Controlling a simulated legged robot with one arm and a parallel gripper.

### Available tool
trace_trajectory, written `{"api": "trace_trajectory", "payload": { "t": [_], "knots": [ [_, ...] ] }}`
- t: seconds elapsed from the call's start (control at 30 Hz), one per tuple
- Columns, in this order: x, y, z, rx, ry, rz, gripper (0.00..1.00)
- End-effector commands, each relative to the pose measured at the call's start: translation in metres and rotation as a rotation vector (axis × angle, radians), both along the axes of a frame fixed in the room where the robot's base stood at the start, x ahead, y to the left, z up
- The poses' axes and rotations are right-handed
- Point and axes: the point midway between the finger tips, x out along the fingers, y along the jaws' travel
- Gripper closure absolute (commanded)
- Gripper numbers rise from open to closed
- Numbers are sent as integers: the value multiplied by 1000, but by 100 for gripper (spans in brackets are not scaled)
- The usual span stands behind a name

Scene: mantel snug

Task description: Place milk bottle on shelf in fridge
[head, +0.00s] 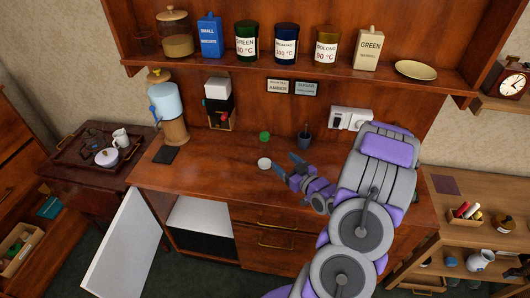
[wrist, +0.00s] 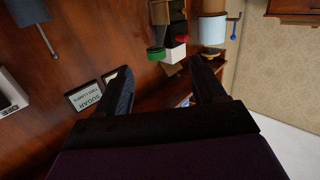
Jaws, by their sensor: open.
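The fridge (head: 205,218) is the low compartment under the counter at left in the head view. Its white door (head: 128,248) stands open to the left. A pale surface shows inside above a dark area; I cannot tell if it is the shelf.
Tins line the shelf above (head: 190,65). The open door occupies floor space at left.

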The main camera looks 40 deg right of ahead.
Motion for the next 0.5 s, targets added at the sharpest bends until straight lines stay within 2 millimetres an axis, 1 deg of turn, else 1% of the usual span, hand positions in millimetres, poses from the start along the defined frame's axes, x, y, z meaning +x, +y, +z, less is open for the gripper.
{"api": "trace_trajectory", "payload": {
  "t": [0.03,0.1,0.2,0.27,0.5],
  "knots": [
    [-5,-2,1,16,-32,-10,31],
    [-8,-3,5,26,-71,-13,31],
    [-6,-4,7,33,-95,-15,31],
    [-1,-4,7,32,-100,-14,31],
    [35,-6,6,34,-97,-13,31]
  ]
}}
